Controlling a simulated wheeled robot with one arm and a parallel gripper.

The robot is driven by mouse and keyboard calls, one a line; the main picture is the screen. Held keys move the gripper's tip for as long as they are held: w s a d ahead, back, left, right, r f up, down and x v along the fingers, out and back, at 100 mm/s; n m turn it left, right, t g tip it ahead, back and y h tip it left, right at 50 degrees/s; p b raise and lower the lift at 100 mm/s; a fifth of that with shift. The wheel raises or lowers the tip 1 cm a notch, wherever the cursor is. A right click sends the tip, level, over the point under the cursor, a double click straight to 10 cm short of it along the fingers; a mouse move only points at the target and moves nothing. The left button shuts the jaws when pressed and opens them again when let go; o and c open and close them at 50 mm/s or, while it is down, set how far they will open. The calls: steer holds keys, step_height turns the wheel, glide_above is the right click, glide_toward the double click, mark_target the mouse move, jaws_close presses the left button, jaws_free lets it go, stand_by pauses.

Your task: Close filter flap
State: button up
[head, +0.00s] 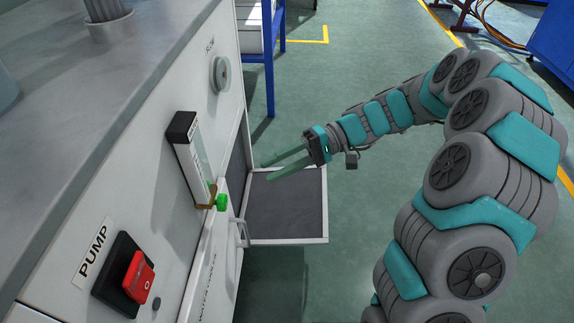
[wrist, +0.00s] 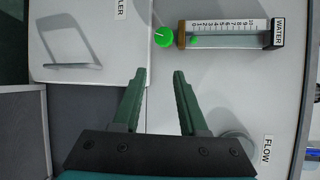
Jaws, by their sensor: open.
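The filter flap (head: 295,215) is a white-framed panel with a dark grey face. It stands open in the head view, swung out from the front of the white machine. In the wrist view part of the flap (wrist: 20,130) shows at the lower left. The dark opening beside it (wrist: 92,115) shows behind my fingers. My gripper (head: 266,171) is open and empty, its green fingers pointing at the machine front. In the head view the fingers overlap the flap's upper edge; contact cannot be told. In the wrist view my gripper (wrist: 159,73) has nothing between its fingertips.
The machine front carries a water gauge (head: 197,160) with a green knob (head: 222,201), a round flow dial (head: 220,74), a red pump switch (head: 138,277) and a door handle (head: 240,234). A blue-framed stand (head: 268,60) is behind.

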steer(key=w+d+f+m+t+y+b, duration=0.2)
steer(key=w+d+f+t+y, duration=0.15)
steer(key=w+f, duration=0.55)
steer(key=w+d+f+m+t+y+b, duration=0.25)
steer(key=w+d+f+t, duration=0.2)
steer(key=w+f, duration=0.4)
steer(key=a+r, duration=0.1)
steer(key=a, duration=0.5)
steer(key=shift+a+n+y+b, duration=0.3)
steer(key=shift+a+n, duration=0.05)
steer(key=shift+r, duration=0.1)
jaws_close()
jaws_free()
stand_by(0.4)
